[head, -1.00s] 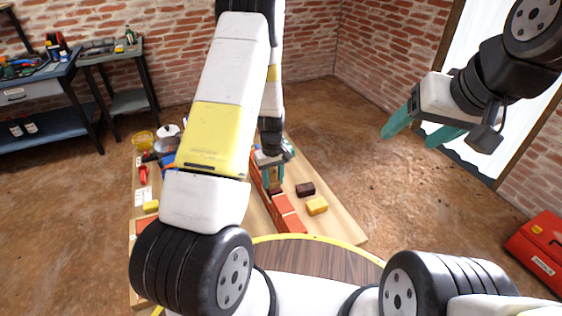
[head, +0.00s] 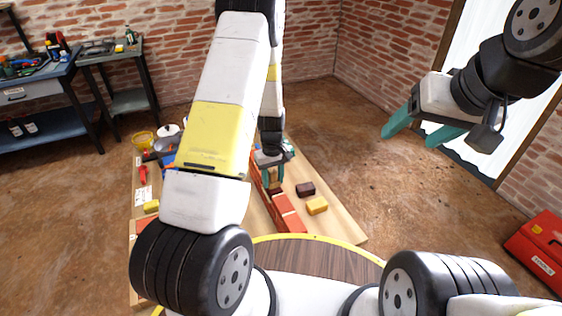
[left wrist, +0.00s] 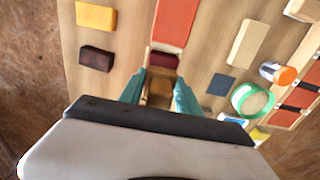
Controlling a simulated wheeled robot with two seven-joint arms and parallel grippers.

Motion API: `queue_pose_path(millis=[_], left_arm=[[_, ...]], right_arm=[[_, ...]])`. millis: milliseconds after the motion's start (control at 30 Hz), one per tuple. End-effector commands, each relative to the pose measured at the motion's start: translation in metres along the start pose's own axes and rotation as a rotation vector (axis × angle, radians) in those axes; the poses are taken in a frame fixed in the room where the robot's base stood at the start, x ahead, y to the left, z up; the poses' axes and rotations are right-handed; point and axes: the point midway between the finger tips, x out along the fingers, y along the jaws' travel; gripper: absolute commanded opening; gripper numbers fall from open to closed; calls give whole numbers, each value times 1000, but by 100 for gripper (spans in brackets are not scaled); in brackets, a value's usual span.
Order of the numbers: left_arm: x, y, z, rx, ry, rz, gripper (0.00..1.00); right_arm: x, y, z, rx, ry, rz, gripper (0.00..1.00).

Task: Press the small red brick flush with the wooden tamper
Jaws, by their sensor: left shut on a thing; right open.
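My left gripper (head: 272,176) is shut on the wooden tamper (left wrist: 158,92), at the brick wall on the board. In the left wrist view the teal fingers (left wrist: 160,97) stand on both sides of the brown tamper. A small dark red brick (left wrist: 163,60) shows just beyond the tamper, at the end of the orange-red wall (left wrist: 176,20). I cannot tell whether the tamper touches it or whether it sits flush. In the head view this brick (head: 275,190) is partly hidden by the fingers. My right gripper (head: 424,137) is open and empty, high at the right.
A dark brown brick (head: 305,189) and a yellow brick (head: 317,205) lie on the board (head: 345,234) right of the wall. A green tape ring (left wrist: 252,100) and an orange-capped jar (left wrist: 279,73) are on the wall's other side. A red toolbox (head: 540,250) stands on the floor.

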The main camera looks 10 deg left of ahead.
Motion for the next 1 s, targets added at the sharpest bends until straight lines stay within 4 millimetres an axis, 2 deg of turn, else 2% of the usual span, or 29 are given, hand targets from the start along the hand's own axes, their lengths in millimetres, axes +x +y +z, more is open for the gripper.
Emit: queue_pose_path(millis=[167, 1000], left_arm=[[-5, 0, 0, 0, 2, 1, 0], [-68, 0, 0, 0, 1, 0, 0]], right_arm=[[0, 0, 0, 0, 0, 0, 67], [0, 0, 0, 0, 0, 0, 67]])
